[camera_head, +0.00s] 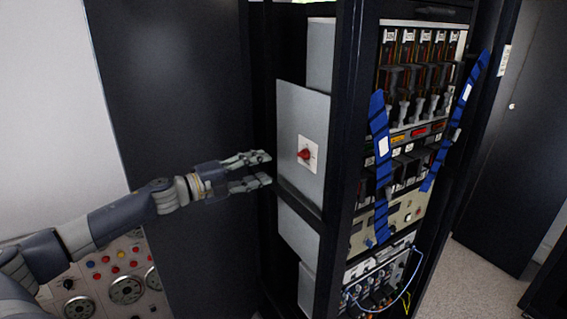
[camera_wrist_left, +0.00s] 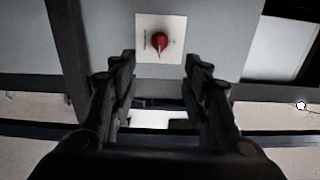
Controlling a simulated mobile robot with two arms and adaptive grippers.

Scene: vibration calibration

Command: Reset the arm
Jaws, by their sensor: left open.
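My left gripper (camera_head: 262,171) reaches in from the left in the head view. It is open and empty, its fingers pointing at the grey panel box on the rack's side. A red rotary knob (camera_head: 304,154) on a white square plate (camera_head: 313,146) sits on that grey box (camera_head: 300,110). The fingertips are a little left of the knob and apart from it. In the left wrist view the open fingers (camera_wrist_left: 158,85) frame the space just below the red knob (camera_wrist_left: 159,41), whose pointer is directed downward. My right gripper does not show.
A black equipment rack (camera_head: 345,130) with stacked modules stands right of the box. Blue straps (camera_head: 381,150) hang on its front. A gauge panel (camera_head: 115,270) is at lower left, below my arm. Pale floor (camera_head: 470,270) is clear at right.

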